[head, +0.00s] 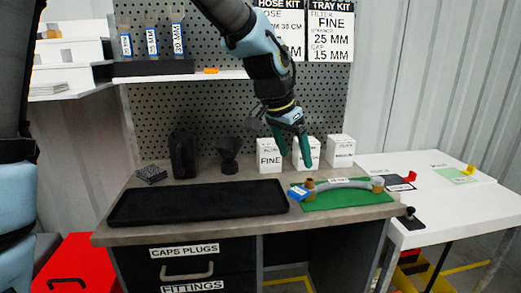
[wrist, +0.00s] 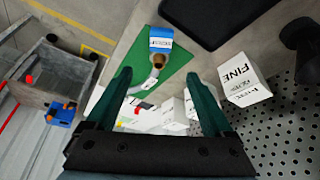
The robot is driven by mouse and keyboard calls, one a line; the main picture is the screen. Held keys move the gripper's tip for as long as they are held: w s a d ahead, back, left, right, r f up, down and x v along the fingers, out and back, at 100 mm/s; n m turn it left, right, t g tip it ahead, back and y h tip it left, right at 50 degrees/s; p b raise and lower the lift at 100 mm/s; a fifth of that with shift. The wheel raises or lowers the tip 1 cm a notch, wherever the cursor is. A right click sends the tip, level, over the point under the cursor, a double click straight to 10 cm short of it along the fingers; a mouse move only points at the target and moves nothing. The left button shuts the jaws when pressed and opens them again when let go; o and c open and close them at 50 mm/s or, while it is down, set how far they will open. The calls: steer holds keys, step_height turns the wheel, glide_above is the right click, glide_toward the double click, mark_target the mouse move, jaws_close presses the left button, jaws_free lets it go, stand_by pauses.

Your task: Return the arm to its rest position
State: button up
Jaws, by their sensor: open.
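My arm reaches down from the top of the head view over the back of the grey workbench (head: 165,235). My gripper (head: 295,158) hangs in front of the white boxes at the pegboard, its green fingers apart. In the wrist view my gripper (wrist: 158,76) is open with nothing held between its fingers. Below it lies a green mat (head: 318,206) with a grey curved hose (head: 345,184) that has brass-coloured ends. A blue labelled piece (head: 299,193) sits at the hose's left end; it also shows in the wrist view (wrist: 160,38). My fingers are apart from the hose.
White boxes stand along the bench's back, one marked FINE (head: 269,157). A black tray (head: 120,212) lies front left. A dark stand (head: 228,155) and black block (head: 183,153) are behind it. A shelf (head: 180,77) crosses the pegboard. A white side table (head: 440,215) adjoins at right.

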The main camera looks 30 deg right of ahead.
steer(key=w+a+f+n+t+y, duration=0.1)
steer(key=w+a+n, duration=0.1)
steer(key=w+a, duration=0.35)
steer(key=w+a+f+n+y, duration=0.1)
steer(key=w+a+f+n, duration=0.1)
steer(key=a, duration=0.6)
steer(key=a+f+n+y, duration=0.1)
steer(key=a+n, duration=0.2)
steer(key=a, duration=0.8)
steer(key=w+a+f+n+p, duration=0.1)
steer(key=a+n, duration=0.3)
steer(key=a, duration=0.7)
steer(key=shift+w+f+n+y+p, duration=0.3)
steer(key=shift+f+y, duration=0.1)
steer(key=shift+f, duration=0.25)
steer(key=s+a+n, duration=0.1)
steer(key=a, duration=0.1)
steer(key=s+a+f+n, duration=0.1)
steer(key=a, duration=0.2)
steer(key=s+a+n, duration=0.1)
steer(key=a, duration=0.2)
steer(key=shift+s+f+n+y, duration=0.25)
steer(key=shift+s+n+y, duration=0.05)
steer(key=shift+c, duration=0.3)
